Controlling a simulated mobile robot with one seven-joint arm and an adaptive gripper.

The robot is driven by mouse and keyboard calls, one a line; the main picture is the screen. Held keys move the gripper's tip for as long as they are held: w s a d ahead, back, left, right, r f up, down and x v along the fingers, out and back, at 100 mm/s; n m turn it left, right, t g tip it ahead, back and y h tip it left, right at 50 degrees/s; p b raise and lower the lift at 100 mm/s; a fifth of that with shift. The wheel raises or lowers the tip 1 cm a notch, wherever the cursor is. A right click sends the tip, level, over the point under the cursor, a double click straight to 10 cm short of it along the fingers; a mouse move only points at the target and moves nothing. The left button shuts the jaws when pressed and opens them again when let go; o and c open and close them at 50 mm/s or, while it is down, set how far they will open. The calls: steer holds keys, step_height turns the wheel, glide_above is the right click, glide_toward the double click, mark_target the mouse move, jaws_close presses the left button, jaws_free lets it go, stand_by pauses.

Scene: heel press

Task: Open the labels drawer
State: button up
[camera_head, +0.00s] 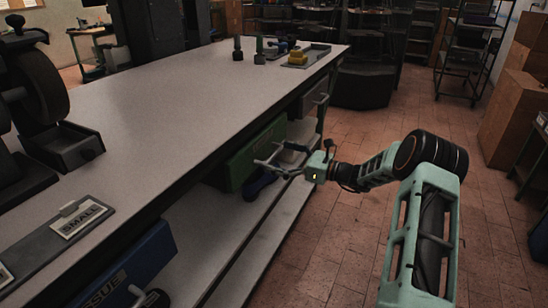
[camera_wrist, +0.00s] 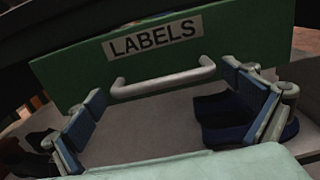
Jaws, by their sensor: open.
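The labels drawer has a green front (camera_wrist: 75,72) with a white "LABELS" sign (camera_wrist: 153,36) and a light grey bar handle (camera_wrist: 163,82) below it. In the head view the green drawer (camera_head: 237,170) hangs under the bench top; I cannot tell there whether it is pulled out. My gripper (camera_head: 275,157) is in front of it. In the wrist view my gripper (camera_wrist: 171,100) is open, with one blue-padded finger beyond each end of the handle. The fingers appear apart from the handle, and nothing is held.
A long grey-topped workbench (camera_head: 190,110) stands above the drawer. A blue drawer (camera_head: 125,270) is nearer, at lower left. Dark blue items (camera_wrist: 245,118) lie on the lower shelf (camera_head: 215,245) below the drawer. The tiled floor (camera_head: 325,225) beside the bench is clear.

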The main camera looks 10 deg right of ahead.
steer(key=shift+w+a, duration=0.3)
steer(key=shift+a, duration=0.15)
steer(key=c, duration=1.3)
steer(key=p+v, duration=0.3)
steer(key=v, duration=2.5)
steer(key=shift+s+f, duration=0.1)
steer(key=o, duration=1.3)
steer(key=v, duration=1.2)
